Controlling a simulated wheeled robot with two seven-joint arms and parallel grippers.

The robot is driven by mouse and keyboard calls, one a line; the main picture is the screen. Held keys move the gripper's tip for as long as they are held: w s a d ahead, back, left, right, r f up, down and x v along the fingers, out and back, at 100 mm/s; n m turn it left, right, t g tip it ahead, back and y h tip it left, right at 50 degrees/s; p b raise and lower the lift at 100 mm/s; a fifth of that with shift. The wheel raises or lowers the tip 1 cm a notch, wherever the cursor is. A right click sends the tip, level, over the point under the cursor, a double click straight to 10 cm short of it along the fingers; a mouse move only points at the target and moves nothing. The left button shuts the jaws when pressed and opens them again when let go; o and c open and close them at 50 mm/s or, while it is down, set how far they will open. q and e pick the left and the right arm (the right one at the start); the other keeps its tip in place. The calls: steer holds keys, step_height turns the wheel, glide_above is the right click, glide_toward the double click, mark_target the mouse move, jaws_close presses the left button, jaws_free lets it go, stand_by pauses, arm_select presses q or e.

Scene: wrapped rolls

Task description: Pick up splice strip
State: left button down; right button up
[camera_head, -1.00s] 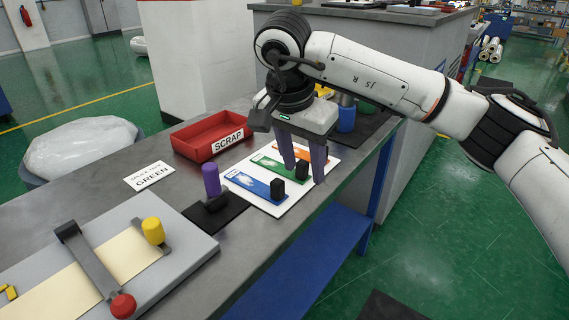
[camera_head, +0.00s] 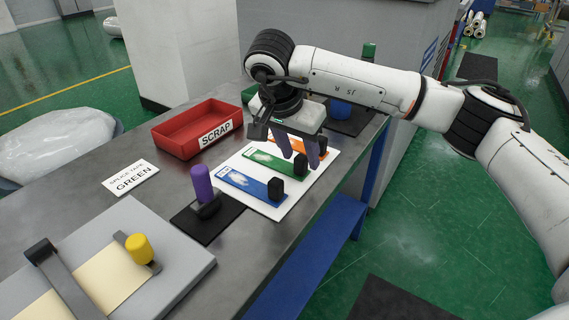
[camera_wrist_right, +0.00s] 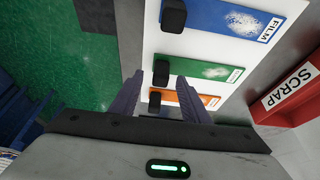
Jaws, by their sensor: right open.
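Three splice strips lie on a white board (camera_head: 262,207): blue (camera_head: 245,184), green (camera_head: 272,165) and orange (camera_head: 290,145), each with a black knob at its right end. My right gripper (camera_head: 300,157) is open and empty, fingers pointing down at the green strip's knob (camera_head: 300,166). In the right wrist view, the fingertips (camera_wrist_right: 160,80) appear on either side of that knob (camera_wrist_right: 161,71); I cannot tell whether they are around or above it. The green strip (camera_wrist_right: 208,70) is clear of the fingers there. A card (camera_head: 131,178) reads "SPLICE TAPE GREEN". My left gripper is not in view.
A red SCRAP tray (camera_head: 197,130) stands behind the board, left of the gripper. A purple-handled tool (camera_head: 202,186) stands on a black mat (camera_head: 212,226) to the board's left. A grey plate with a yellow knob (camera_head: 139,248) is at front left.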

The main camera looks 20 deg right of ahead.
steer(key=x, duration=0.2)
steer(key=shift+d+f, duration=0.1)
steer(key=shift+f, duration=0.2)
steer(key=shift+r, duration=0.1)
jaws_close()
